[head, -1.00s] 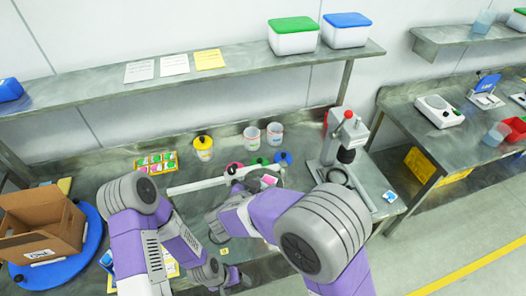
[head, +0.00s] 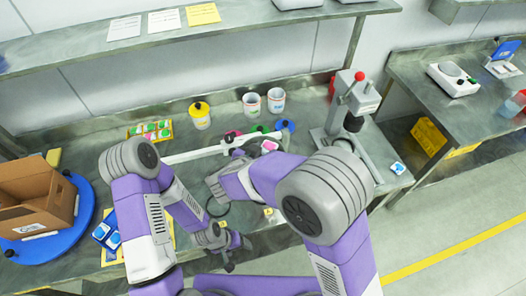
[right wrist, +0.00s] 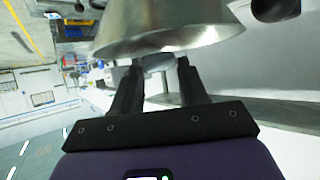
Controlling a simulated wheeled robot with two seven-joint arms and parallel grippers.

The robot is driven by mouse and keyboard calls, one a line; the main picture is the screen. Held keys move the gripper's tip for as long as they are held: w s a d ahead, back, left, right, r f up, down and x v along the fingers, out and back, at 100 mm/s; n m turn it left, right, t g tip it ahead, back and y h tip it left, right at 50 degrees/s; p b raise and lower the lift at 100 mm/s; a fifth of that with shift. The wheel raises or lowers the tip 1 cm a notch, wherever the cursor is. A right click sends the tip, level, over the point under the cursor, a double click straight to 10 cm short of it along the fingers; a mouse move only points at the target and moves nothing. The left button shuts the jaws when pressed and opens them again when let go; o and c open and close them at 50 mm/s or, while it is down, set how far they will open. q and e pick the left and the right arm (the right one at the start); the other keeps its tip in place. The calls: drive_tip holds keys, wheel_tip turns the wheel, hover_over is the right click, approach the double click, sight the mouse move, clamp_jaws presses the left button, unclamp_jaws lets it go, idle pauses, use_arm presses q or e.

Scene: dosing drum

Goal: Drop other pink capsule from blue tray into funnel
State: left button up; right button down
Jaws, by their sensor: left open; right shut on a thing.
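In the right wrist view, my right gripper (right wrist: 157,75) is shut on a small pale grey thing (right wrist: 152,62), which I cannot identify. A metal flared part (right wrist: 170,40), perhaps the funnel, fills the top, close beyond the fingertips. In the head view my right arm hides most of this spot. A small pink-and-white thing (head: 270,145) shows just behind that arm. A blue thing with white parts (head: 103,231), perhaps the blue tray, is partly hidden by my left arm. My left gripper (head: 236,256) is open, low over the bench.
A white bar (head: 190,156) runs along the bench, with pink, green and blue round pieces behind it. A press with a red knob (head: 352,105) stands right. An open box (head: 35,195) sits left on a blue disc.

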drive_tip(key=shift+f, duration=0.3)
drive_tip(key=c, duration=0.5)
unclamp_jaws()
drive_tip(key=v, duration=0.7)
drive_tip(key=shift+s+p, duration=0.25)
drive_tip(key=shift+p, duration=0.05)
